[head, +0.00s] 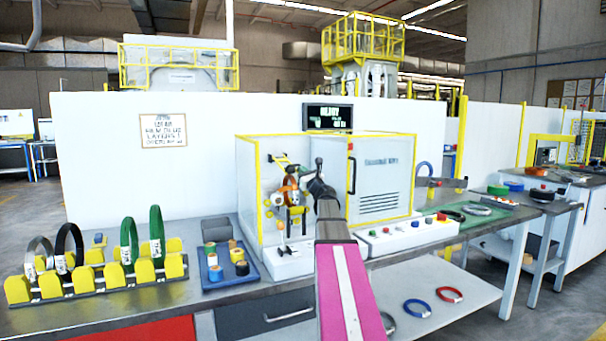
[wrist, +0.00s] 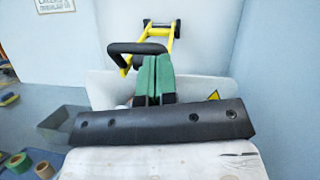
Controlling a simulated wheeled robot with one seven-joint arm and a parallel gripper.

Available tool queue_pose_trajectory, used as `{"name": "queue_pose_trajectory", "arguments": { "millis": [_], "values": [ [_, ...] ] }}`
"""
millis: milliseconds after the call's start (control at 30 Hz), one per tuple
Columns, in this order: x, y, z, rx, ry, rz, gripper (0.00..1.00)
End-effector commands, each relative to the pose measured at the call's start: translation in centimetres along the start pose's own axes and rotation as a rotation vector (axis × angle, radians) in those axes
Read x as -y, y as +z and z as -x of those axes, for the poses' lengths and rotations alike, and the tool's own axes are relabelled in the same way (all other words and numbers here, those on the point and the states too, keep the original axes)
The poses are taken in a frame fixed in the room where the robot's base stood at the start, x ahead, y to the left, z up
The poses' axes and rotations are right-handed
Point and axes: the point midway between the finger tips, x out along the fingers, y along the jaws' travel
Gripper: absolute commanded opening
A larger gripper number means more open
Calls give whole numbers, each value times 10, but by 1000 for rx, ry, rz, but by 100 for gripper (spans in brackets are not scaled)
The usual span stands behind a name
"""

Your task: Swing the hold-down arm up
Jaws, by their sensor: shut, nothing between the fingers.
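The hold-down arm (wrist: 172,38) is a yellow bar frame with a black handle (wrist: 135,47), in front of a pale panel in the wrist view. In the head view a small yellow and black part (head: 279,158), apparently the same arm, shows above an orange-brown ring (head: 289,190) inside the yellow-framed machine. My gripper (wrist: 152,78) has its green fingers shut together with nothing between them. The fingertips are just below the black handle in the wrist picture; I cannot tell whether they touch it. In the head view my dark wrist hides part of the machine.
The machine's yellow-edged enclosure (head: 382,170) stands close on the right. A button panel (head: 408,236) is in front of it. A blue tray (head: 228,277) of small rolls and a rack (head: 95,288) with several rings lie to the left on the bench.

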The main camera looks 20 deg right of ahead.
Motion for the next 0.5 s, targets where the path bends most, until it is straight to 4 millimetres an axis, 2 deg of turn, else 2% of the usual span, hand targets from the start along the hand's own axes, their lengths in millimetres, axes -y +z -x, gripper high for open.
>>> {"name": "queue_pose_trajectory", "arguments": {
  "millis": [500],
  "values": [
    [2,14,-4,-61,8,-6,0]
  ]
}}
